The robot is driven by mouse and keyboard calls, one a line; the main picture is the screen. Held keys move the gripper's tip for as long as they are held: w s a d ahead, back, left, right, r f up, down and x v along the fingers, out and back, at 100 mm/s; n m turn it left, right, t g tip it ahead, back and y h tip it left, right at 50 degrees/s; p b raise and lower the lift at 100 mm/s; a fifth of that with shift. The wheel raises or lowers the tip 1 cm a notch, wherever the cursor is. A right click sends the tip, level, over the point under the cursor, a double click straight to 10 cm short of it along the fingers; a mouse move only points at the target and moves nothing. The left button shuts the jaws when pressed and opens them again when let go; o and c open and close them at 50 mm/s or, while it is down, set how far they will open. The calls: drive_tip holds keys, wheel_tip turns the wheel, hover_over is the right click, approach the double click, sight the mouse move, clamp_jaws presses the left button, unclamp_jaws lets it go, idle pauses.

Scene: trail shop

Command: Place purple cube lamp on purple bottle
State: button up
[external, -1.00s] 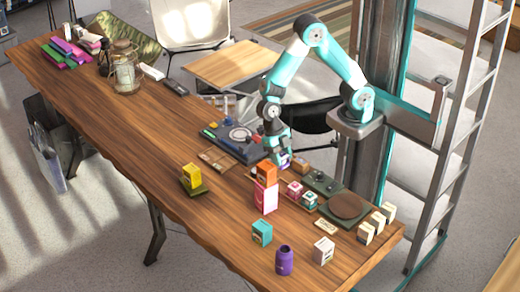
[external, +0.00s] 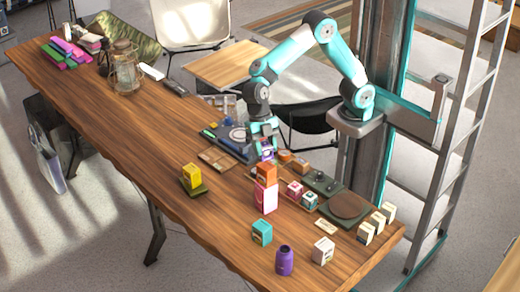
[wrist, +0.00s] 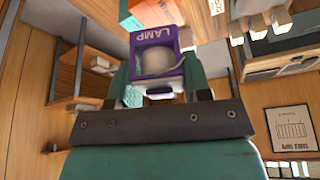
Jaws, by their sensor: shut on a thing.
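The purple cube lamp, with LAMP lettering and a pale round front, fills the middle of the wrist view (wrist: 156,40). My gripper (external: 266,151) is shut on it and holds it above the table, behind the orange and pink boxes. In the external view only a small purple patch of the lamp (external: 267,156) shows between the fingers. The purple bottle (external: 284,261) stands upright near the table's front right edge, well apart from my gripper, with nothing on top.
An orange box (external: 266,173) sits on a pink box (external: 266,199) in front of my gripper. A teal box (external: 262,233) and a white box (external: 323,250) flank the bottle. A yellow box (external: 191,175) stands left.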

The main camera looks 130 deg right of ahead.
drive_tip(key=w+a+r+m+t+h, duration=0.15)
drive_tip(key=w+a+r+m, duration=0.3)
drive_tip(key=w+a, duration=0.65)
wheel_tip(320, 180, up, 3)
drive_tip(key=m+t+h+p, duration=0.1)
drive_tip(key=m+p, duration=0.1)
drive_tip(key=m, duration=0.3)
hover_over(282, 253)
drive_tip(key=s, duration=0.2)
drive_tip(key=shift+m, duration=0.25)
drive_tip(key=f+p, duration=0.1)
drive_tip(key=f, duration=0.8)
drive_tip(key=f+p, duration=0.1)
drive_tip(key=f, duration=0.9)
drive_tip(key=shift+w+d+f+p, duration=0.2)
drive_tip(key=shift+f+p, duration=0.05)
drive_tip(key=shift+p, duration=0.1)
drive_tip(key=shift+f, duration=0.15)
drive_tip(key=o, duration=1)
drive_tip(key=shift+c, duration=0.2)
